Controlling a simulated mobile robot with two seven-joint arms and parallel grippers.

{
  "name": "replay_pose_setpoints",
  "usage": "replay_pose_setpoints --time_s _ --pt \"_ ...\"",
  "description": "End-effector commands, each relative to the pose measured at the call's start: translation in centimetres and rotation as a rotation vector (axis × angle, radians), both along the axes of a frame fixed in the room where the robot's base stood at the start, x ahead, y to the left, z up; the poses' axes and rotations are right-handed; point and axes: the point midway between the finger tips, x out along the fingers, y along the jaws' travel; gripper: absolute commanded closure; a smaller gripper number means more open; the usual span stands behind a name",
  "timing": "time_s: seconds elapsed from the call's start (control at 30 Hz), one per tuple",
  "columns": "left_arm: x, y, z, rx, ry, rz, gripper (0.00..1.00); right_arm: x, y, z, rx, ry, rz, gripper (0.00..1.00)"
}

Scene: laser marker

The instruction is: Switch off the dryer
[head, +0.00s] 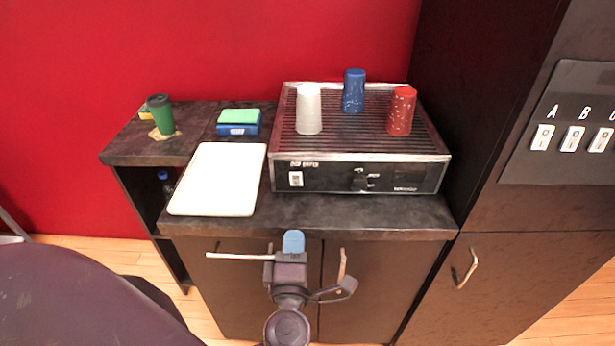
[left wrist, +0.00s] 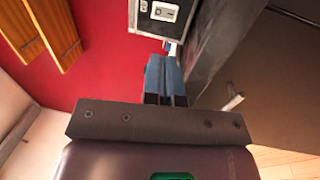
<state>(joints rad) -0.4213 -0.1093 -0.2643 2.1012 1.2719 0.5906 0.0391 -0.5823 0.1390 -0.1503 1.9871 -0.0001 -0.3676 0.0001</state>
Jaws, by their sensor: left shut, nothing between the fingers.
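The dryer (head: 405,177) is a black box with a slatted top, standing on the dark counter. Its front has a small white plate (head: 296,179) at the left, which may be a switch, and a dark knob (head: 360,180) near the middle. I cannot tell the switch position. My left gripper (head: 293,242), with blue fingertips, is shut and empty, in front of the counter's edge and apart from the dryer. The left wrist view shows the shut fingers (left wrist: 165,75) and part of the dryer's front (left wrist: 143,16) beyond them. My right gripper is not in view.
A white cup (head: 308,110), a blue cup (head: 353,92) and a red cup (head: 401,112) stand on the dryer. A lettered switch panel (head: 560,165) is on the right cabinet.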

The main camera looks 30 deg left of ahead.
Motion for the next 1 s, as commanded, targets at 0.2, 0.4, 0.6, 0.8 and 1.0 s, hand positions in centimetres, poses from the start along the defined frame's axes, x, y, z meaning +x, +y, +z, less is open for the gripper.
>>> replay_pose_setpoints --time_s 0.2,0.4,0.6,0.8,1.0 --pt "-0.1 0.2 0.0 0.000 -0.002 0.012 1.00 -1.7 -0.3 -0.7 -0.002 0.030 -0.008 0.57" --pt "0.0 0.2 0.1 0.002 -0.002 0.011 1.00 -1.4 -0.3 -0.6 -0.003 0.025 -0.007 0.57" --pt "1.3 1.0 0.4 0.003 -0.004 0.011 1.00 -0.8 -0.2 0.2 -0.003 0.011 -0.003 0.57" --pt "4.2 2.7 1.1 0.002 -0.007 0.010 1.00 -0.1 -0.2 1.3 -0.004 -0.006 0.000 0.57" --pt "7.1 4.5 1.6 0.004 -0.004 0.009 1.00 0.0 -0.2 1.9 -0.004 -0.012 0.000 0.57"
